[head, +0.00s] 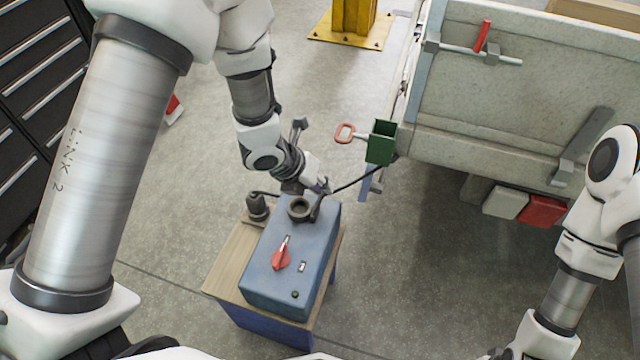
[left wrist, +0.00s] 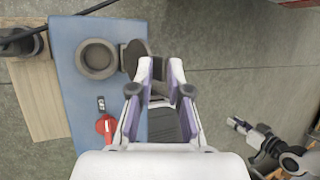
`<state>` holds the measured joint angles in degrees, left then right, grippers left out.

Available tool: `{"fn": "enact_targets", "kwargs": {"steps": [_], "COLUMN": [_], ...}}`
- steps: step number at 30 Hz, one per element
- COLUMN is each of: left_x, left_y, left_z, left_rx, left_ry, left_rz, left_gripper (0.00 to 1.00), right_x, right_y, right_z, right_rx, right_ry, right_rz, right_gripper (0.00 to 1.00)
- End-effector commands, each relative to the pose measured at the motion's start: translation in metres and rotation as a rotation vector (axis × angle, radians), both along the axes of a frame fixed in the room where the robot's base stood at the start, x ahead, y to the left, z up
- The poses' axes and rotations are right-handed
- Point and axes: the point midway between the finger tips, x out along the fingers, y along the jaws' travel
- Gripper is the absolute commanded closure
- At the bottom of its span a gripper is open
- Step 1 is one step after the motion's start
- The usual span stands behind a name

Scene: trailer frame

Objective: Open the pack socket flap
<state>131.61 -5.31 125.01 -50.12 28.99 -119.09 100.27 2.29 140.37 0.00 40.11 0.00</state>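The blue pack (head: 290,262) stands on a wood-topped stand. Its round dark socket (head: 300,208) is on the far part of its top, and the ring's inside shows uncovered in the left wrist view (left wrist: 97,58). The dark disc-like flap (left wrist: 134,57) stands raised at the ring's right side. My left gripper (left wrist: 161,64) is open, with its fingers apart to the right of the flap. The left finger is close to the flap; I cannot tell if they touch. In the head view my left gripper (head: 322,187) is just beyond the socket. My right gripper (left wrist: 238,124) shows small.
A red switch (head: 281,258) sits on the pack. A dark plug (head: 257,207) stands on the wooden top (head: 228,262), with a cable running right to a green box (head: 380,142) on the trailer (head: 520,90). Clear floor lies right of the stand.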

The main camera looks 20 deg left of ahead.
Motion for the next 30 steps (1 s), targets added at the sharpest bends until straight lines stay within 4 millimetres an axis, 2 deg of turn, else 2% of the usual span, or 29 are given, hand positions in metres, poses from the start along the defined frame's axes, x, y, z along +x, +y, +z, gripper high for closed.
{"fn": "enact_targets", "kwargs": {"steps": [5,8,15,18,22,29,30], "left_x": [-0.002,-0.008,-0.031,-0.039,-0.045,-0.046,-0.046], "left_y": [0.002,0.008,0.029,0.036,0.041,0.041,0.041], "left_z": [0.006,0.021,0.074,0.091,0.101,0.103,0.103], "left_rx": [0.001,-0.001,-0.004,-0.003,0.0,0.0,0.0], "left_ry": [-0.001,-0.003,-0.005,-0.003,-0.001,0.0,0.0], "left_rz": [0.001,0.002,0.001,0.001,0.0,0.0,0.0], "left_gripper": [0.83,0.83,0.83,0.83,0.83,0.83,0.9], "right_x": [0.0,0.0,0.0,0.0,0.0,0.0,0.0], "right_y": [0.0,0.0,0.0,0.0,0.0,0.0,0.0], "right_z": [0.0,0.0,0.0,0.0,0.0,0.0,0.0], "right_rx": [0.0,0.0,0.0,0.0,0.0,0.0,0.0], "right_ry": [0.0,0.0,0.0,0.0,0.0,0.0,0.0], "right_rz": [0.0,0.0,0.0,0.0,0.0,0.0,0.0], "right_gripper": [0.73,0.73,0.73,0.73,0.73,0.73,0.73]}}
